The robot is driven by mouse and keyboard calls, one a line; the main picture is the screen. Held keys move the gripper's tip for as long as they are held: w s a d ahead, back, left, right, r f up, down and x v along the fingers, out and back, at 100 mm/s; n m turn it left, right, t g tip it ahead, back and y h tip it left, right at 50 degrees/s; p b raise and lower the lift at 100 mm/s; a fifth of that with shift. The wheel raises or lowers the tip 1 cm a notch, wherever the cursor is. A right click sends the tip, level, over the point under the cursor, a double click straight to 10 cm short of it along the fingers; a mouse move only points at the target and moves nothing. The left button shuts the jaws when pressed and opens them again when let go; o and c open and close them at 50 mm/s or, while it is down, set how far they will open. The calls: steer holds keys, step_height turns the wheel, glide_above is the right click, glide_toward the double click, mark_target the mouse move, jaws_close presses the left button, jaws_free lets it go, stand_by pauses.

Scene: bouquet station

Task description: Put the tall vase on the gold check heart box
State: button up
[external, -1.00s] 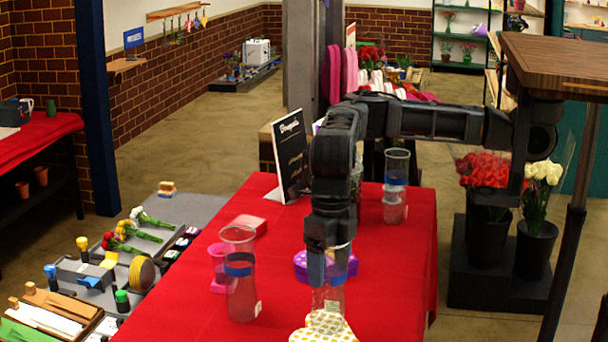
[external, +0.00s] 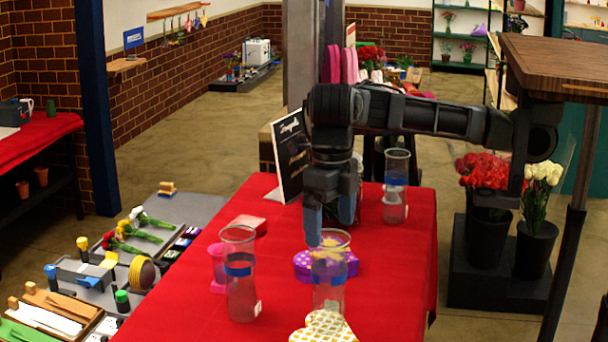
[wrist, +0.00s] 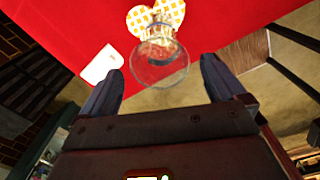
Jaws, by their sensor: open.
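A clear tall vase (external: 329,290) stands upright near the front of the red table. Its base overlaps the gold check heart box (external: 323,330) and appears to rest on it, towards its far side; the exact contact is hard to see through the clear wall. In the wrist view the vase's round rim (wrist: 160,64) faces me, with the gold check heart box (wrist: 143,20) behind its base. My gripper (external: 330,222) is open and empty above the rim. In the wrist view its fingers (wrist: 157,85) are spread apart, and the vase is beyond the tips.
A purple heart box (external: 350,264) lies behind the tall vase. A further vase (external: 396,185) and a black sign (external: 291,157) stand farther back. The table's right side is clear.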

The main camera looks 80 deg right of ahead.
steer(key=shift+r, duration=1.8)
